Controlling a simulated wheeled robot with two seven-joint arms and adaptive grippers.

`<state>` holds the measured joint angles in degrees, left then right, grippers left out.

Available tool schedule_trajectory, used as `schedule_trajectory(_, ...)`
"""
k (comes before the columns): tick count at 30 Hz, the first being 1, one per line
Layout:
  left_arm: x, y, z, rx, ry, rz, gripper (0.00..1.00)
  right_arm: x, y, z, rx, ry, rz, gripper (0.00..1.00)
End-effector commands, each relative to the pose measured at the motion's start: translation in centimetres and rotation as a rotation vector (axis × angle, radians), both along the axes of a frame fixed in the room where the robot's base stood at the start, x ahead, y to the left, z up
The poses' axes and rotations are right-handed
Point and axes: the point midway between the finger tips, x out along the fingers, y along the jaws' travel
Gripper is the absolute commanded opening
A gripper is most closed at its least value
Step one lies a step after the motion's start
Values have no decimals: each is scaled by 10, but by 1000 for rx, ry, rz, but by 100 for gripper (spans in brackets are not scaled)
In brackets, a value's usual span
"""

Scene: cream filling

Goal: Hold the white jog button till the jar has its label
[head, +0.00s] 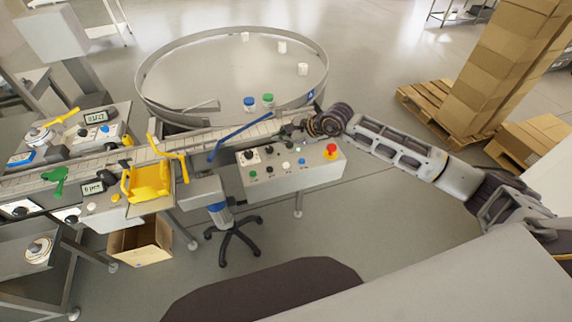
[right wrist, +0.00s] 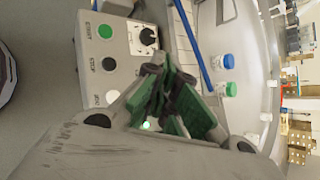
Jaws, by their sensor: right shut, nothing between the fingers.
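The control box (head: 300,172) carries a row of buttons below my right gripper (head: 296,130). A white button (right wrist: 113,97) shows beside the black and green ones in the right wrist view, just left of the gripper. The right gripper's green fingers (right wrist: 165,108) are shut with nothing between them, apart from the white button in that view. A small bright white spot (right wrist: 146,126) shows by the fingers. Jars with a blue lid (head: 249,103) and a green lid (head: 268,98) stand on the round table; I cannot make out labels. My left gripper is out of view.
A conveyor (head: 110,158) runs left from the round table (head: 165,62). A blue guide bar (head: 238,135) crosses it near my right gripper. A red stop button (head: 331,149) sits at the box's right end. Stacked cartons (head: 500,70) stand on a pallet at right.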

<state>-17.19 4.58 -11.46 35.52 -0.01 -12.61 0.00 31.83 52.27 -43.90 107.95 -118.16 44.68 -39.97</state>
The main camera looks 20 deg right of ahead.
Motion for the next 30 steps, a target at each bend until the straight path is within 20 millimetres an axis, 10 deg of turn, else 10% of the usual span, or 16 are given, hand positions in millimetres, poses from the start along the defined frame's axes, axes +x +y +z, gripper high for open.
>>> schedule_trajectory(30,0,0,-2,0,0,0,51,-8,-7,-19,-138,-32,110,0)
